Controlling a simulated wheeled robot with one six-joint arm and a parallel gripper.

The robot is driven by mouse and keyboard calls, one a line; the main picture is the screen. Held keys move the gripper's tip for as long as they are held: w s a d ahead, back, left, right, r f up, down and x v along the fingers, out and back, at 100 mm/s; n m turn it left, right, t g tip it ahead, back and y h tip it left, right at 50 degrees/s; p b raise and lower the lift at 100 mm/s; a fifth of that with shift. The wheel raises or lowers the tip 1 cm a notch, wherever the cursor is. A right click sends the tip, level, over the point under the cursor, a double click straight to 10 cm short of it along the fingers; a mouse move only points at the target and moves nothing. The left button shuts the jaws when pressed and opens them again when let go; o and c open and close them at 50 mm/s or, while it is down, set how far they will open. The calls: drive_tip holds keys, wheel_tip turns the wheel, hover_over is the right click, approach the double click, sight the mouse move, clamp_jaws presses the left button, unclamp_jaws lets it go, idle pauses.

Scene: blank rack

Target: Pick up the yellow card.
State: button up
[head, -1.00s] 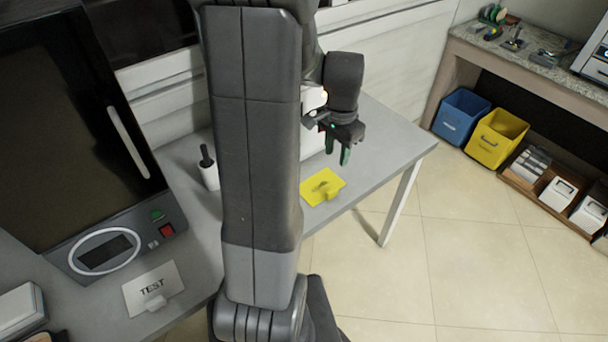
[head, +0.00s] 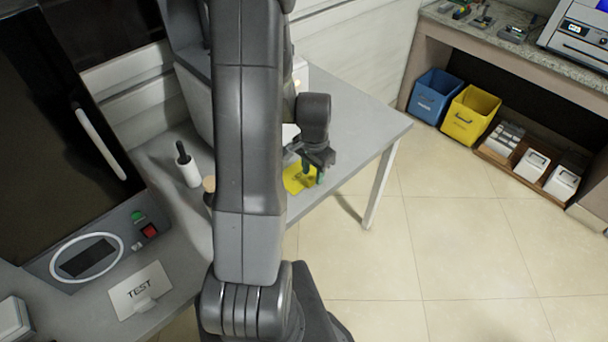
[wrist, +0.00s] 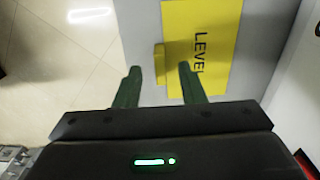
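The yellow card (head: 296,180) lies on the grey table near its right part, partly hidden by my gripper and arm in the head view. In the wrist view the card (wrist: 215,30) lies ahead of the fingers, with the letters "LEVEL" and a small yellow tab (wrist: 159,62) on its left edge. My gripper (head: 313,178) is above the card. In the wrist view its two green fingers (wrist: 158,75) are apart with nothing between them; the tab is just beyond the gap. The right finger overlaps the card in the picture; I cannot tell the height between them.
A white roller with a black handle (head: 187,168) stands left of my arm. Blue (head: 433,97) and yellow (head: 470,115) bins sit under the right-hand counter. The floor (head: 450,230) right of the table is clear.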

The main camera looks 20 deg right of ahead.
drive_tip(key=shift+f, duration=0.9)
clamp_jaws()
drive_tip(key=shift+r, duration=0.15)
